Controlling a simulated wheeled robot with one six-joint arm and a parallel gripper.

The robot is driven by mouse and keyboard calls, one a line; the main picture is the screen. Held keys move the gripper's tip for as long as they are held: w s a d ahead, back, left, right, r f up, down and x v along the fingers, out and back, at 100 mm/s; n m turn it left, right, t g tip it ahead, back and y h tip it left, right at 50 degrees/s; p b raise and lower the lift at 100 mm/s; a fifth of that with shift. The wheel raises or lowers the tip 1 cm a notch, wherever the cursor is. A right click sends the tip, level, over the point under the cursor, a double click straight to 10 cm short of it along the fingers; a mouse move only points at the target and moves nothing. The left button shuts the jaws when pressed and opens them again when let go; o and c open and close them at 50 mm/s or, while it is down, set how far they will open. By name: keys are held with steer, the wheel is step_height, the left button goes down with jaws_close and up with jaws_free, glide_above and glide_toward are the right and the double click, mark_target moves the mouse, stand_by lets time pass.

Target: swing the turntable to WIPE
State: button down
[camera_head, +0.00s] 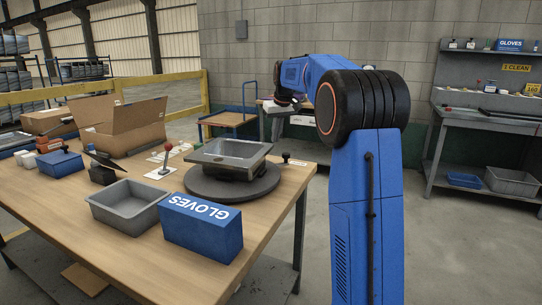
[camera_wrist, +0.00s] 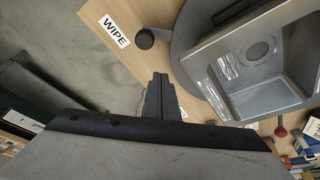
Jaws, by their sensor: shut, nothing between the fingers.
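The turntable (camera_head: 225,194) is a dark round disc on the wooden table, carrying a grey metal sink (camera_head: 232,150). In the wrist view the disc (camera_wrist: 191,22) is at the upper right, under the sink (camera_wrist: 262,100). A black knob (camera_wrist: 145,39) sticks out from the disc's edge. It shows at the disc's right in the head view (camera_head: 286,157). The white WIPE label (camera_wrist: 115,30) lies beside the knob, with a small gap between them. My gripper (camera_wrist: 159,84) is shut and empty, apart from the knob in the picture; its height above the table is unclear.
A blue GLOVES box (camera_head: 202,228) and a grey bin (camera_head: 127,207) stand in front of the turntable. A red-knobbed lever (camera_head: 166,158) stands to its left, with a cardboard box (camera_head: 120,125) behind.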

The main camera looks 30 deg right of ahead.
mark_target(278, 164)
steer(key=x, duration=0.9)
steer(key=shift+w+f, duration=0.1)
steer(key=shift+f, duration=0.15)
steer(key=shift+s+f, duration=0.2)
steer(key=shift+f, duration=0.05)
steer(key=shift+s, duration=1.7)
steer(key=shift+s, duration=0.1)
steer(key=shift+s+r, duration=0.1)
steer(key=shift+s, duration=1.1)
